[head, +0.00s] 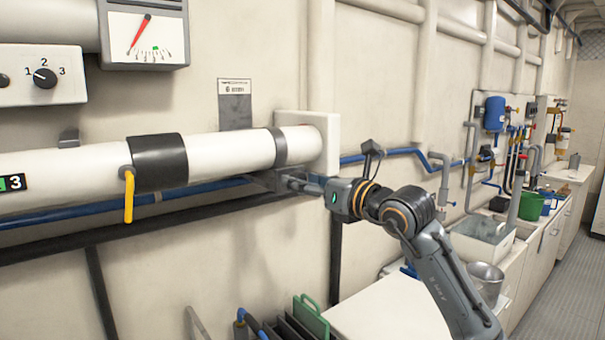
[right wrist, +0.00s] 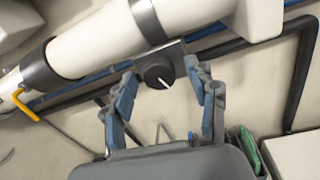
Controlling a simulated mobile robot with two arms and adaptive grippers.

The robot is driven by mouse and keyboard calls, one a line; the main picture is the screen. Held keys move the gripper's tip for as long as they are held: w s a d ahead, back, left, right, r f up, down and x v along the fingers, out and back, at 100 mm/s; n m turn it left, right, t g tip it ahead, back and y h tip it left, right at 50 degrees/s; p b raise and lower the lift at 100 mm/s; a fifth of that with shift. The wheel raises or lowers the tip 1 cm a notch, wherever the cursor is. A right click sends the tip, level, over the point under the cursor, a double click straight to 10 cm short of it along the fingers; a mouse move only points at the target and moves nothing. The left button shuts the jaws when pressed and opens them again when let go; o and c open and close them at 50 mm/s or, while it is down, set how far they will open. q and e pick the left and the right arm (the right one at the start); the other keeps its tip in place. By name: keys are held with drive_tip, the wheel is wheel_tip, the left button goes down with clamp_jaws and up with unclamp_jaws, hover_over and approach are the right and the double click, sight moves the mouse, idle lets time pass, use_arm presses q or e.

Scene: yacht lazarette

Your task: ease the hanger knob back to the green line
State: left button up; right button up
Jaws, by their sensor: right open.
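The hanger knob (right wrist: 157,72) is a dark round knob with a white pointer line, on a dark block under the white pipe in the right wrist view. My right gripper (right wrist: 161,79) is open, with one finger on each side of the knob; gaps show between the fingers and the knob. In the head view my right gripper (head: 292,182) reaches below the pipe's right end, and I cannot make out the knob there. A gauge (head: 146,56) at the upper left has a red needle and a small green mark; the needle stands left of the green mark. My left gripper is out of view.
The white pipe (head: 226,149) carries dark bands and a yellow handle (head: 129,197). A blue pipe (head: 70,217) and a dark rail (head: 60,248) run close below. A selector box (head: 40,76) is at upper left. A white counter (head: 390,310) lies below my right arm.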

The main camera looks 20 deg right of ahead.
drive_tip(key=shift+w+a, duration=0.2)
drive_tip(key=shift+w, duration=0.25)
drive_tip(key=c, duration=1.2)
drive_tip(key=shift+o, duration=0.2)
drive_tip(key=n+b, duration=0.2)
drive_tip(key=n, duration=0.2)
drive_tip(key=shift+b, duration=0.3)
drive_tip(key=o, duration=1.2)
drive_tip(key=shift+c, duration=0.2)
